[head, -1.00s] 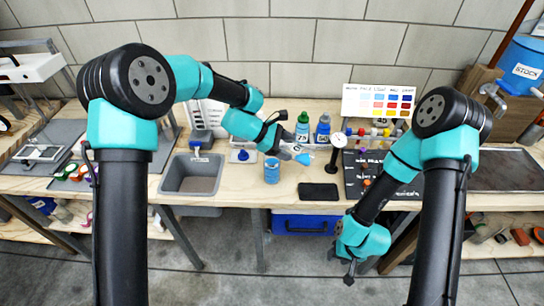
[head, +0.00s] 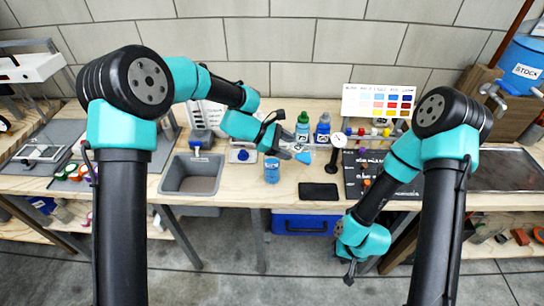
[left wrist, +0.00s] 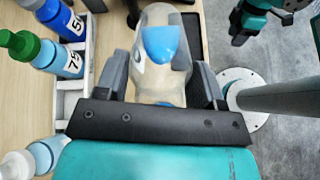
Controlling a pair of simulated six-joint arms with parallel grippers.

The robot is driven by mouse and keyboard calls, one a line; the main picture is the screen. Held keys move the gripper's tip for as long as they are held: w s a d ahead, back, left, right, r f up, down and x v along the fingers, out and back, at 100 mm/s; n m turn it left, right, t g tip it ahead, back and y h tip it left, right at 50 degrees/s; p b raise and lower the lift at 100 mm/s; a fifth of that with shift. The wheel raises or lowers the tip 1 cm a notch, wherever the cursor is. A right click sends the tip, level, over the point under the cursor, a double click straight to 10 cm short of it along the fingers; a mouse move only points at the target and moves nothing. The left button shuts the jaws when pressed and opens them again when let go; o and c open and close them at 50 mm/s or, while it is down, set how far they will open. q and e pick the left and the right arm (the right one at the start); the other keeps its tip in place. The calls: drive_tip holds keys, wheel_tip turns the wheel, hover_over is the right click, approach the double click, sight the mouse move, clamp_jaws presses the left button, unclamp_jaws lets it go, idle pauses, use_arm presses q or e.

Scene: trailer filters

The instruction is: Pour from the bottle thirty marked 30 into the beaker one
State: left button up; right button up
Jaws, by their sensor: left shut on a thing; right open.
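My left gripper (head: 290,152) is shut on a clear bottle (left wrist: 158,88) above the front of the bench. The bottle is tilted, with blue liquid gathered in one part, which also shows as a light-blue wedge in the head view (head: 304,158). Its label is turned away, so I cannot read the number. A small blue-filled vessel (head: 272,172), which looks like the beaker, stands upright on the bench just below and left of the held bottle. I cannot see whether liquid is flowing between them. My right gripper (head: 350,272) is open and empty, low in front of the bench.
Bottles marked 75 (left wrist: 68,58) and 50 (left wrist: 60,20) stand in a white rack behind the held bottle. A grey sink (head: 192,176) lies left. A dark flat pad (head: 318,191) and a black stand with a round dial (head: 337,145) are right. A colour chart stands behind.

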use_arm(q)
drive_tip(key=shift+r+h, duration=0.35)
drive_tip(key=shift+h, duration=0.75)
idle(2.2)
drive_tip(key=shift+a+r+h, duration=0.15)
drive_tip(key=shift+a+h, duration=0.35)
drive_tip(key=shift+h, duration=0.3)
idle(1.4)
drive_tip(key=shift+a+r+h, duration=0.15)
drive_tip(key=shift+r+h, duration=0.05)
drive_tip(key=shift+h, duration=0.6)
idle(1.7)
